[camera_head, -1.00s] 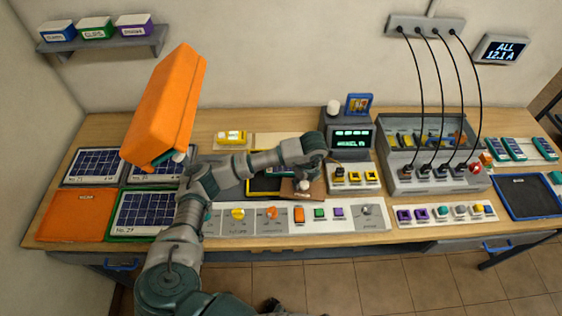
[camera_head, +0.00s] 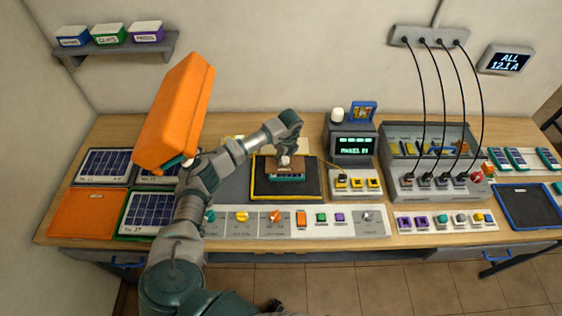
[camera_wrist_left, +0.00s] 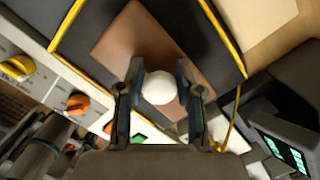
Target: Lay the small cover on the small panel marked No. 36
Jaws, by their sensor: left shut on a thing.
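My left gripper (camera_head: 286,154) is shut on the white knob (camera_wrist_left: 160,87) of a brown plate-like piece (camera_wrist_left: 120,50), apparently the small cover. In the head view the brown piece (camera_head: 277,166) is over a black mat with yellow edges (camera_head: 306,182), with a teal side below it. I cannot tell whether it touches the mat. Several dark blue panels are at the left, among them one with a green frame (camera_head: 150,211) and a small number label. I cannot make out No. 36 on any panel. My right gripper is not in view.
An orange slab (camera_head: 87,213) lies at the front left. A strip of knobs and buttons (camera_head: 257,229) runs before the mat. A grey console (camera_head: 353,143) and a grey rack with cables (camera_head: 436,178) stand to the right. Another dark mat (camera_head: 528,206) is far right.

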